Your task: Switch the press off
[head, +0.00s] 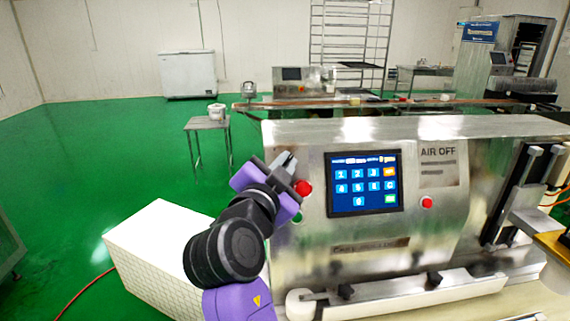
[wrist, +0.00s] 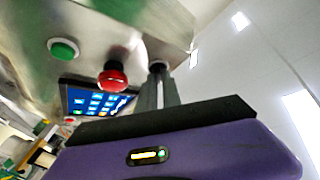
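The press is a steel machine (head: 300,248) with a blue keypad screen (head: 364,183); the screen also shows in the wrist view (wrist: 95,100). Left of the screen is a red mushroom button (head: 303,187), with a green button (head: 297,217) below it. The wrist view shows the red button (wrist: 112,78) and the green button (wrist: 63,49). My gripper (head: 287,160) is at the panel's left edge, just up and left of the red button in the head view.
A second red button (head: 427,202) sits right of the screen, under an "AIR OFF" label (head: 438,152). A white box (head: 150,245) stands on the floor at left. A small table (head: 207,124) stands behind.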

